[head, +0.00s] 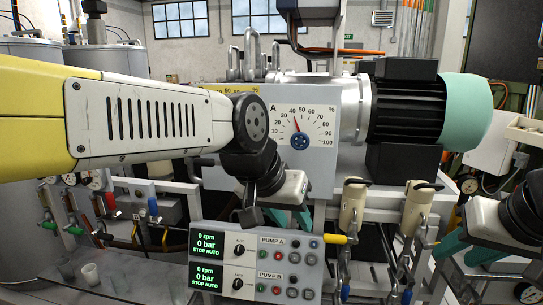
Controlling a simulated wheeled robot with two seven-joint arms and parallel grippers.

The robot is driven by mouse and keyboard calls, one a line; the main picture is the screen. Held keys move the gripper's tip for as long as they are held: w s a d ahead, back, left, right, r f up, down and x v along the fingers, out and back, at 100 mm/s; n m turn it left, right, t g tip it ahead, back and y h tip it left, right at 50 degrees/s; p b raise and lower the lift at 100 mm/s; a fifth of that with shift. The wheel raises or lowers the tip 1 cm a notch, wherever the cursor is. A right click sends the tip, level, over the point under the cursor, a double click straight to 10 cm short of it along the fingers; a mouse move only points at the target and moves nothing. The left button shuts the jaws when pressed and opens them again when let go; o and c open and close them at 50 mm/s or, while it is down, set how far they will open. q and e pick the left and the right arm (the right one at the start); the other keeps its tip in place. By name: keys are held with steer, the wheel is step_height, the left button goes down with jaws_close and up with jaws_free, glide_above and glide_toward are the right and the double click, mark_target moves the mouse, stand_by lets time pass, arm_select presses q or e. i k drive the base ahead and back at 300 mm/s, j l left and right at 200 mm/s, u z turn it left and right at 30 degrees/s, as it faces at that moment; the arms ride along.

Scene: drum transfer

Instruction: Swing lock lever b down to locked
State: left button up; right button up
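I cannot single out lock lever b for certain. My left gripper (286,217) hangs in front of the lower part of that panel, above the pump control box. Its teal fingers are mostly hidden by its wrist, so their opening is unclear. My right gripper (462,254) is at the lower right, beside the two beige-capped fittings. Its two teal fingers are apart with nothing visible between them.
The pump control box (256,263) sits below my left gripper. A yellow-handled lever (338,239) and beige-capped fittings (353,206) stand to its right. A black and teal motor (408,105) fills the upper right. Gauges and hoses (93,180) line the left side.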

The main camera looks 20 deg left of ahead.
mark_target(206, 162)
steer(key=j+z, duration=0.25)
steer(key=j, duration=0.2)
steer(key=j+z, duration=0.2)
steer(key=j, duration=0.2)
steer(key=k+j+z, duration=0.25)
steer(key=j, duration=0.15)
steer(key=j+z, duration=0.2)
steer(key=j, duration=0.25)
steer(key=k+j+z, duration=0.45)
steer(key=j, duration=0.3)
steer(key=k+j, duration=0.25)
steer(key=j, duration=0.2)
steer(key=k+j, duration=0.25)
steer(key=j, duration=0.25)
steer(key=k+j+z, duration=0.1)
steer(key=k+j, duration=0.15)
steer(key=j, duration=0.2)
steer(key=k+j, duration=0.25)
steer(key=j, duration=0.2)
steer(key=k+j, duration=0.25)
steer(key=j, duration=0.2)
